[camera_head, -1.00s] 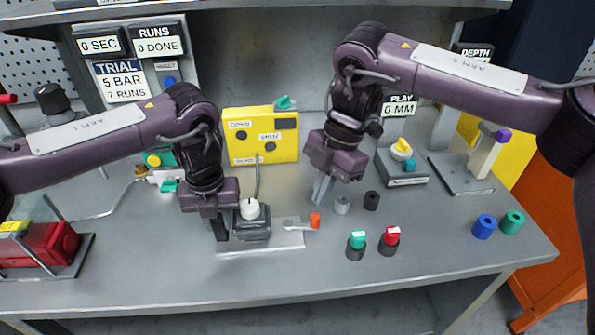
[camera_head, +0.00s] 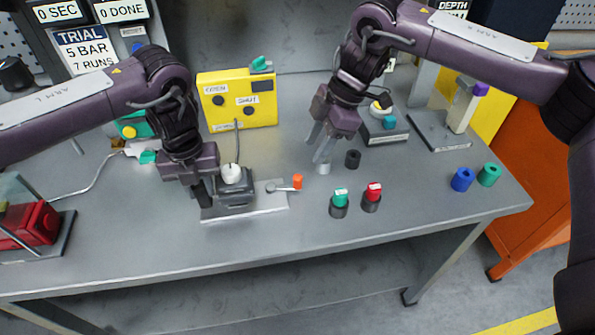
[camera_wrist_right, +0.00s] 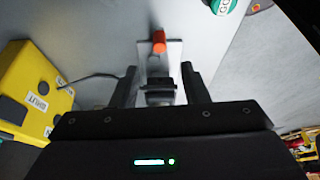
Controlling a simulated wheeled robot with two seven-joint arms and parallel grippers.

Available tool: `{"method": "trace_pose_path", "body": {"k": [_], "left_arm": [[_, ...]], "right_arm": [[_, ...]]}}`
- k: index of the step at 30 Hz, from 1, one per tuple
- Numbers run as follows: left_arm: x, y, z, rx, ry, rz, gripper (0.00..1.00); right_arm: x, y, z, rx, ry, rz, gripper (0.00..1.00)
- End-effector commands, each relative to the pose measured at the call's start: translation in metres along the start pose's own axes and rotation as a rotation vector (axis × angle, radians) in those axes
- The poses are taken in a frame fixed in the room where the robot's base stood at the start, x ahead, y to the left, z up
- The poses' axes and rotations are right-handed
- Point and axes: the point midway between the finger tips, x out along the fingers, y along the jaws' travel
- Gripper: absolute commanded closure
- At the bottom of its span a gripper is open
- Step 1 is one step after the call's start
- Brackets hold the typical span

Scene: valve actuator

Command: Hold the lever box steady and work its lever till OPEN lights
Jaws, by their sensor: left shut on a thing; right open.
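The lever box (camera_head: 237,190) is a dark grey block with a white dome on a pale plate. Its lever (camera_head: 280,188) points right and ends in an orange knob (camera_head: 297,181). The lever also shows in the right wrist view (camera_wrist_right: 159,42), beyond the fingers. My left gripper (camera_head: 204,196) is shut on the lever box at its left side. My right gripper (camera_head: 318,148) is open and empty, above and behind the knob, apart from it. The yellow box (camera_head: 238,97) behind carries OPEN and SHUT labels; its round lamps look dark.
A grey and a dark cylinder (camera_head: 353,159) stand close to my right gripper. Green-topped (camera_head: 340,200) and red-topped (camera_head: 373,195) pieces stand in front. A cable joins the lever box to the yellow box. The front of the bench (camera_head: 200,250) is clear.

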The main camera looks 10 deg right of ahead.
Motion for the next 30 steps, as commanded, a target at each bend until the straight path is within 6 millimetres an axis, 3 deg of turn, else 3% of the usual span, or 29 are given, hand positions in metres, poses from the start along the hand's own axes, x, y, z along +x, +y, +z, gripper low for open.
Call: {"method": "trace_pose_path", "body": {"k": [9,15,27,30], "left_arm": [[0.002,0.001,0.0,0.0,0.002,0.001,1.0],[0.002,0.001,0.0,0.0,0.002,0.001,1.0],[0.002,0.001,0.0,0.0,0.002,0.001,1.0],[0.002,0.001,0.0,0.0,0.002,0.001,1.0]], "right_arm": [[0.066,-0.002,0.0,-0.003,-0.001,-0.006,0.59],[0.091,-0.001,0.0,-0.003,0.0,-0.004,0.59],[0.1,-0.001,0.0,-0.003,-0.001,-0.002,0.59],[0.1,-0.001,0.0,-0.003,-0.001,-0.002,0.69]]}}
